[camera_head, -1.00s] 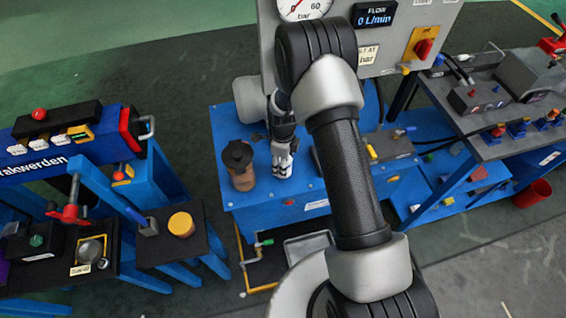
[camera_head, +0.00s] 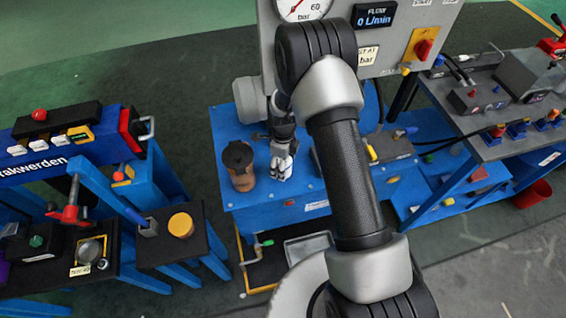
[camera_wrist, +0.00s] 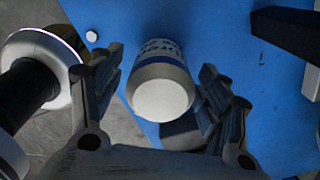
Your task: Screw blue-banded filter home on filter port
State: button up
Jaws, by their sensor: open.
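A white cylindrical filter (camera_wrist: 162,92) with blue lettering and a blue band shows in the wrist view, its pale round end facing the camera. My gripper (camera_wrist: 160,66) is open, with one finger on each side of the filter and a visible gap at the left. Whether the right finger touches it is unclear. In the head view my gripper (camera_head: 282,165) is low over the blue bench (camera_head: 300,190), where filter and fingers are hard to tell apart. The filter port is hidden behind the filter, so its seating cannot be seen.
A brown container with a black top (camera_head: 239,166) stands close left of my gripper in the head view. A grey gauge panel (camera_head: 395,40) rises behind. A black bar (camera_wrist: 290,32) lies at upper right in the wrist view.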

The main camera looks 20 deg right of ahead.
dwell(0.3)
jog(key=n, duration=0.3)
jog(key=shift+n, duration=0.3)
jog(key=n, duration=0.4)
jog(key=shift+b, duration=0.35)
jog(key=n, duration=0.7)
jog(key=shift+n, duration=0.4)
jog(key=n, duration=0.3)
jog(key=shift+n+b, duration=0.3)
jog(key=shift+n, duration=0.1)
jog(key=n, duration=0.8)
jog(key=shift+n, duration=0.3)
jog(key=n, duration=0.3)
